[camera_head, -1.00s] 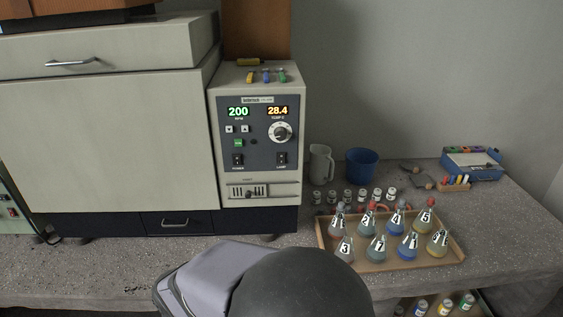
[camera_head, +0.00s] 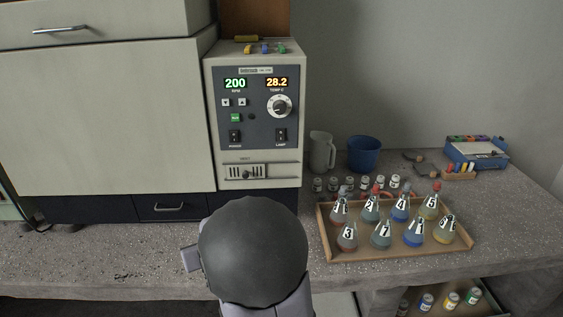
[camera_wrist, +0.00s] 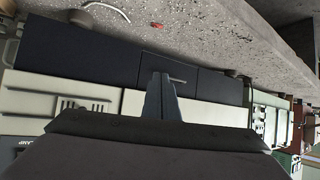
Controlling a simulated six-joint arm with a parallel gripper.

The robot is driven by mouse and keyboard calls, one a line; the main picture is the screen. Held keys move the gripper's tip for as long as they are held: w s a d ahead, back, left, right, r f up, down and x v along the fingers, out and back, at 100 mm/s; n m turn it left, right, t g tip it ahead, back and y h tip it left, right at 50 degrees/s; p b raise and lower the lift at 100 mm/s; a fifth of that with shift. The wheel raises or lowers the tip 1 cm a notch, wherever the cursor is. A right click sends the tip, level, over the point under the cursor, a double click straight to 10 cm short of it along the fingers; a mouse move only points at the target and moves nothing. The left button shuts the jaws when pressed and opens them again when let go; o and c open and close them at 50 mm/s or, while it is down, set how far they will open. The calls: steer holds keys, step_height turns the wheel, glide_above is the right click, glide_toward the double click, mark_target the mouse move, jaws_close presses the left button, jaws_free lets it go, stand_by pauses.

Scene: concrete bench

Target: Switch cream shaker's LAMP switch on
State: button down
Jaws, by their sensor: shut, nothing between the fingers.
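The cream shaker (camera_head: 253,110) stands on the bench with a dark control panel. The LAMP switch (camera_head: 281,134) is a small black rocker at the panel's lower right, above its label. The POWER switch (camera_head: 235,135) is a similar rocker at lower left. I cannot clearly tell either rocker's position. In the wrist view the shaker's front (camera_wrist: 60,103) appears upside down, with the LAMP label at the left edge. My gripper (camera_wrist: 161,80) is shut and empty, pointing toward the dark base, off to one side of the LAMP switch. In the head view my arm hides its fingers.
A large cream cabinet (camera_head: 100,120) adjoins the shaker on the left. A wooden tray (camera_head: 328,247) of numbered flasks stands to the right, with vials, a white jug (camera_head: 321,151) and a blue bucket (camera_head: 363,154) behind. The bench front at left is clear.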

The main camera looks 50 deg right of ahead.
steer(key=d+r+m+t+h+b, duration=0.2)
steer(key=d+r+t+h+b, duration=0.25)
steer(key=d, duration=0.75)
steer(key=s+d+r+m+t+h+b, duration=0.2)
steer(key=s+d+r+h+b, duration=0.3)
steer(key=s+h, duration=0.4)
steer(key=shift+s+d+r+m+t+b, duration=0.4)
steer(key=shift+s+d+r, duration=0.2)
steer(key=shift+s+d, duration=0.45)
steer(key=shift+w+d, duration=0.1)
